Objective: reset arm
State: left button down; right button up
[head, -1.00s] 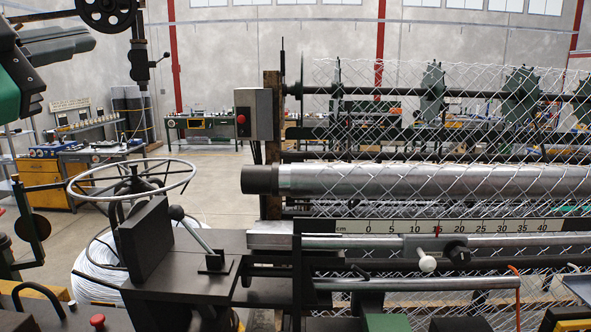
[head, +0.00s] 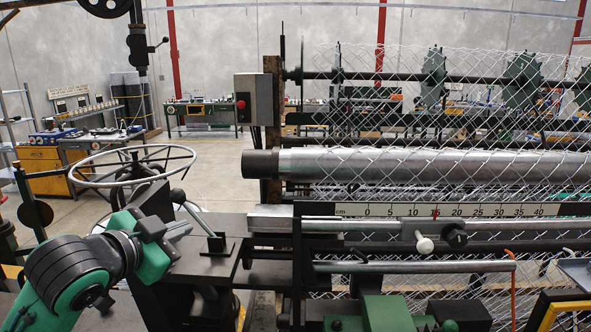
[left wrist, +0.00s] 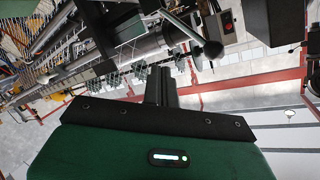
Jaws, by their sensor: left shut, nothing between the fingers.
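My left arm, green and black, comes in from the lower left of the head view. My left gripper (head: 180,230) is shut and empty, with its tip pointing right in front of the machine's black plates. It is left of the lever with the black ball knob (head: 177,196); I cannot tell the gap between them. In the left wrist view the dark fingers (left wrist: 161,86) are together, and a ball-ended lever (left wrist: 212,49) shows beyond them. My right gripper is not in view.
The chain-link weaver has a large steel roller (head: 400,164), wire mesh (head: 450,110), a centimetre scale (head: 390,210) and a grey control box (head: 257,99). A metal handwheel (head: 130,153) stands at left. Open floor (head: 215,160) lies behind it.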

pick_arm(q)
jog(key=s+f+n+g+y, duration=0.1)
jog(key=s+f+n+g, duration=0.2)
jog(key=f, duration=1)
jog(key=s+f+n+g+y, duration=0.2)
jog(key=s+f, duration=0.4)
jog(key=f, duration=0.8)
jog(key=s+a+f+n+g+y, duration=0.1)
jog(key=s+f+n+g, duration=0.15)
jog(key=s+f, duration=0.65)
jog(key=s+a+f+n+g+y, duration=0.1)
jog(key=s+a+f+g, duration=0.15)
jog(key=s+f, duration=0.65)
notch_tip(320, 180, down, 40)
jog(key=s+d+g+b, duration=0.1)
jog(key=s+g+b, duration=0.1)
jog(key=b, duration=1)
jog(key=s+a+f+b, duration=0.1)
jog(key=s+f+b, duration=0.2)
jog(key=s+f, duration=0.3)
jog(key=s+a+f+b, duration=0.1)
jog(key=s+f+b, duration=0.3)
jog(key=f, duration=1.1)
jog(key=s+a+f+g+b, duration=0.1)
jog(key=s+f+b, duration=0.3)
jog(key=s+f, duration=0.5)
jog(key=shift+s+a+f, duration=0.15)
jog(key=shift+s+f, duration=0.1)
jog(key=shift+f, duration=0.7)
